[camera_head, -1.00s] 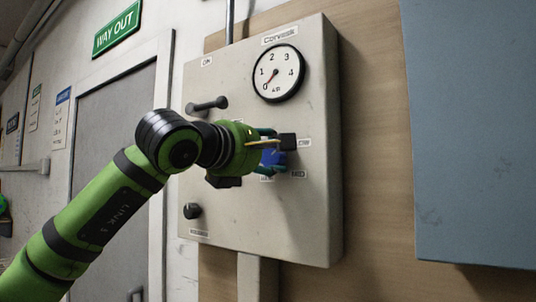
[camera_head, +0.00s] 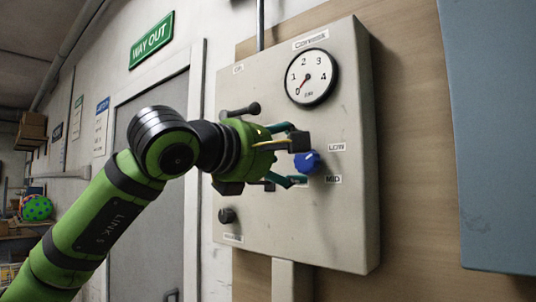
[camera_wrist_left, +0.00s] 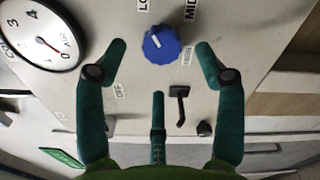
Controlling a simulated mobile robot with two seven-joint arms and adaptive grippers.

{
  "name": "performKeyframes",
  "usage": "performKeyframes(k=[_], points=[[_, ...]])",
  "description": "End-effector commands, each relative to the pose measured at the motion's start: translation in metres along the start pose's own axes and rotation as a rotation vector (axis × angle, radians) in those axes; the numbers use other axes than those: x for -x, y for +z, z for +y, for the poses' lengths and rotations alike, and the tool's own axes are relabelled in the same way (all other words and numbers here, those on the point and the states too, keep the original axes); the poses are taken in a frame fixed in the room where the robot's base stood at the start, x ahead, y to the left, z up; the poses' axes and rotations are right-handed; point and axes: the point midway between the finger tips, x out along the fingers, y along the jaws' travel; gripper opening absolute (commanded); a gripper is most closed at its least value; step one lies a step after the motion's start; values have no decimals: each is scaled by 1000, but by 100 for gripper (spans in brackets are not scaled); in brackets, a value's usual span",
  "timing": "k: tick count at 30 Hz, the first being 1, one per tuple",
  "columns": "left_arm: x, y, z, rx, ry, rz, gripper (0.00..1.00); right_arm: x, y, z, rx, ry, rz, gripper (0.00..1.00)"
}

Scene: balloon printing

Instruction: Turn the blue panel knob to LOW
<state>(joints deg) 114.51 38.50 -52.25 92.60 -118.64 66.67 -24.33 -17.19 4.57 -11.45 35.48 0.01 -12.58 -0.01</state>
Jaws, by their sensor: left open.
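The blue knob (camera_head: 307,161) is on the grey control panel, with the LOW label (camera_head: 337,147) to its upper right and the MID label (camera_head: 333,180) to its lower right. My left gripper (camera_head: 296,163) is open and empty, drawn back from the knob. Its fingertips (camera_wrist_left: 161,46) lie to both sides of the knob in the picture, apart from it. My right gripper is not in view.
A round dial gauge (camera_head: 313,78) sits above the knob, its needle near the low end. A black lever (camera_head: 241,110) and a small black knob (camera_head: 227,215) stick out of the panel (camera_head: 300,235). A blue-grey board (camera_head: 495,140) is at the right.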

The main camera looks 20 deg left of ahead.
Motion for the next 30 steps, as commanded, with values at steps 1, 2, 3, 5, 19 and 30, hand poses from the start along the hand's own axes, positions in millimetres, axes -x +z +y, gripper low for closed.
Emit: performKeyframes(k=[1, 2, 3, 5, 19, 30], points=[[12, 0, 1, -2, 2, -1, 70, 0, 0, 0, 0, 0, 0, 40], [18, 0, 1, -2, 2, -1, 70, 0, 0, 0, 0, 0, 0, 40], [26, 0, 1, -2, 2, -1, 70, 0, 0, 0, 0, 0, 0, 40], [36, 0, 0, -1, 2, -1, 70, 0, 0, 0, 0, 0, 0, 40], [59, 1, -1, -1, -1, -1, 70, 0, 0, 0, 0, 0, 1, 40], [59, 2, 0, -1, 0, -1, 70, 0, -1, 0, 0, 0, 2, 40]])
